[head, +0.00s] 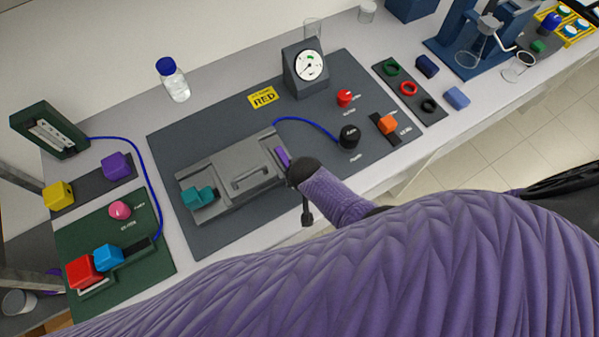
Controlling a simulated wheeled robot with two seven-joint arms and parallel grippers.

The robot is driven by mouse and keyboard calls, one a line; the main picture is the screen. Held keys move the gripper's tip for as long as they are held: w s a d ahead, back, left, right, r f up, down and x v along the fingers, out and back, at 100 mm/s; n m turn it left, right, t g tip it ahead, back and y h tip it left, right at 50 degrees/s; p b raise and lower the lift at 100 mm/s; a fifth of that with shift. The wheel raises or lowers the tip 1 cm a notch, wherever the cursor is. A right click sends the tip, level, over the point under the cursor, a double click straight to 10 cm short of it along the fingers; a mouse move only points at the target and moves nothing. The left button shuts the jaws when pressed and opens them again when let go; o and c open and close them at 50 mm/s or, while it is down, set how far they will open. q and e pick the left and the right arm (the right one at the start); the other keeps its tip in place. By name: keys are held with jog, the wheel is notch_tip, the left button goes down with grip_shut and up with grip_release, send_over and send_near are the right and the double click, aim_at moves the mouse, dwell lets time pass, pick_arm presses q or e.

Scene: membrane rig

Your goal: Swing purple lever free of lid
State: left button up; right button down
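The purple lever (282,156) is a small purple bar at the right end of the grey lid (225,185), which has a raised handle in its middle. A teal block-shaped lever (198,197) sits at the lid's left end. My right arm, in a purple sleeve, comes in from the lower right. Its dark end, with my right gripper (305,195), is just right of the purple lever. The fingers are mostly hidden or too small to read, and I cannot tell whether they touch the lever. My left gripper is not clearly seen.
A gauge (306,67), a red knob (345,98), a black knob (349,137) with a blue hose and an orange block (388,124) stand on the dark mat (215,120). A green panel (150,265) is at left. My sleeve covers the front.

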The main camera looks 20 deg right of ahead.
jog(key=shift+a, duration=0.1)
dwell(0.4)
jog(key=shift+c, duration=1.1)
grip_release()
jog(key=shift+w, duration=0.1)
jog(key=shift+r, duration=0.1)
jog(key=p+v, duration=0.6)
jog(key=v, duration=0.3)
jog(key=shift+r, duration=0.3)
